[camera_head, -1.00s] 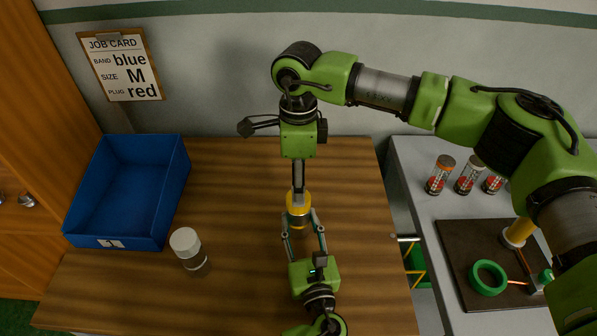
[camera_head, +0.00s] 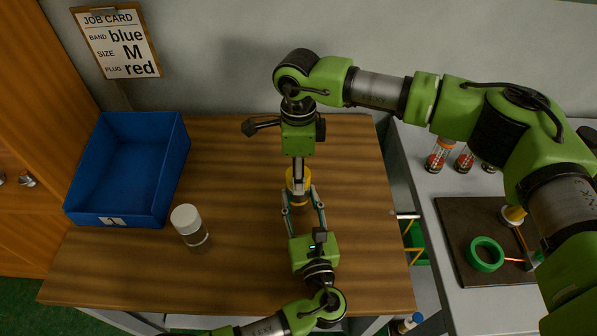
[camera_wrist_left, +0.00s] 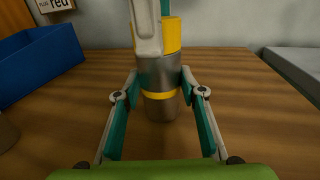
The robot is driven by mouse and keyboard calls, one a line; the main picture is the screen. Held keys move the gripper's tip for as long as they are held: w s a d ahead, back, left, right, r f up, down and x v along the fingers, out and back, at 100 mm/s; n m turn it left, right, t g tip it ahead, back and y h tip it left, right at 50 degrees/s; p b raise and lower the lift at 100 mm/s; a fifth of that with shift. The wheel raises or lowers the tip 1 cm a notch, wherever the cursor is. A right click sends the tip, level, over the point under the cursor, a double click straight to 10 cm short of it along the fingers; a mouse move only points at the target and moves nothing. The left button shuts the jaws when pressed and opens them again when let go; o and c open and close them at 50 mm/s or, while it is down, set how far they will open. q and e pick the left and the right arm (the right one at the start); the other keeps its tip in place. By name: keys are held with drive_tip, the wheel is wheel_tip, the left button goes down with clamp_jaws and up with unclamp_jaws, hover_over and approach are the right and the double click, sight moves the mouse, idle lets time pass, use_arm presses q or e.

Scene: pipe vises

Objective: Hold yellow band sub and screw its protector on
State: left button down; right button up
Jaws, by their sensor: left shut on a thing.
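The yellow band sub (camera_wrist_left: 158,105), a grey metal cylinder with a yellow band, stands upright on the wooden table in the left wrist view. Its yellow protector (camera_wrist_left: 172,35) sits at its top; whether it is threaded on I cannot tell. My left gripper (camera_head: 302,200) has its fingers on either side of the sub, near its lower part, and is shut on it; in the left wrist view its fingers (camera_wrist_left: 159,92) flank the cylinder. My right gripper (camera_head: 299,180) comes from above, its narrow fingers closed at the yellow protector (camera_head: 292,184). A right finger partly hides the protector in the left wrist view.
A blue bin (camera_head: 112,222) stands at the table's left, with a white-capped bottle (camera_head: 190,228) beside it. A job card (camera_head: 118,42) hangs behind. On the right bench are several small canisters (camera_head: 440,155) and a dark mat (camera_head: 455,225) with a green ring (camera_head: 486,254).

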drive_tip(key=o, duration=1.3)
drive_tip(key=shift+r, duration=0.1)
wheel_tip(320, 180, up, 12)
drive_tip(key=shift+f, duration=0.1)
use_arm(q)
drive_tip(key=c, duration=1.2)
unclamp_jaws()
drive_tip(key=shift+c, duration=0.2)
